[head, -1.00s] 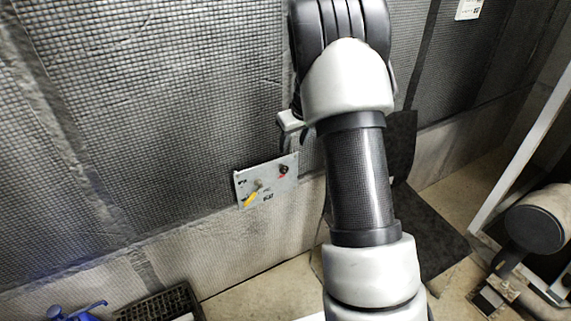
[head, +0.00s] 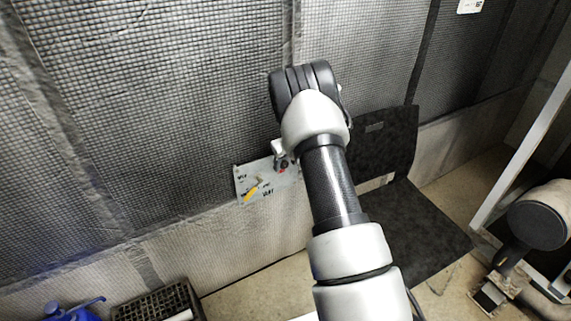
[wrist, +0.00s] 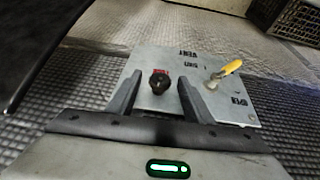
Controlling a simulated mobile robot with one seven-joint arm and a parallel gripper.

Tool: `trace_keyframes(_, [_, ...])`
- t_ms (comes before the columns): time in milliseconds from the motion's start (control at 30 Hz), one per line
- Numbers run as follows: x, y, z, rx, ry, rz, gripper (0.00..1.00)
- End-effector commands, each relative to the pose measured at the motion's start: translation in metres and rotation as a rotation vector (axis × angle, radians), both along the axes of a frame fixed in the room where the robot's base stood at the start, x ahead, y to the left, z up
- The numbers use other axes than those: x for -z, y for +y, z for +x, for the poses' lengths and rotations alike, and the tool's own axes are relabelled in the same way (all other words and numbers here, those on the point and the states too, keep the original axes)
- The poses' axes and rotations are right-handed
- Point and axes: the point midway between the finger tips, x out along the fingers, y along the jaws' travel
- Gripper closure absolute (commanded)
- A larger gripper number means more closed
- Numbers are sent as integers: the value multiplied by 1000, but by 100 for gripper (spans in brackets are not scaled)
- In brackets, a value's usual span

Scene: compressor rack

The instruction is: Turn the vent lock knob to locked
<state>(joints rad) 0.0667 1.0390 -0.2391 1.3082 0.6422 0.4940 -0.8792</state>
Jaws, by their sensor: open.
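The vent lock knob is the small black knob (wrist: 159,82) with a red mark, on a light grey panel (wrist: 150,60) fixed to the wall. In the wrist view the knob shows between my two open fingers, beyond the palm. My gripper (wrist: 159,90) is open and holds nothing; whether the fingers touch the knob I cannot tell. In the head view the gripper (head: 281,152) is at the panel's upper right and partly covers the knob. A yellow-handled lever (wrist: 226,71) is on the same panel, beside the knob.
A black crate (head: 150,308) and a blue item (head: 70,312) are on the floor at lower left. The wall left of the panel is clear.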

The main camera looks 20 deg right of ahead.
Motion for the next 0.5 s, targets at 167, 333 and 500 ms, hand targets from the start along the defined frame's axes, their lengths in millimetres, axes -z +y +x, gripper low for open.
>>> trace_keyframes(167, [3, 0, 2, -1, -1, 0, 54])
trace_keyframes(333, [3, 0, 2, -1, -1, 0, 55])
trace_keyframes(500, [3, 0, 2, -1, 0, 0, 84])
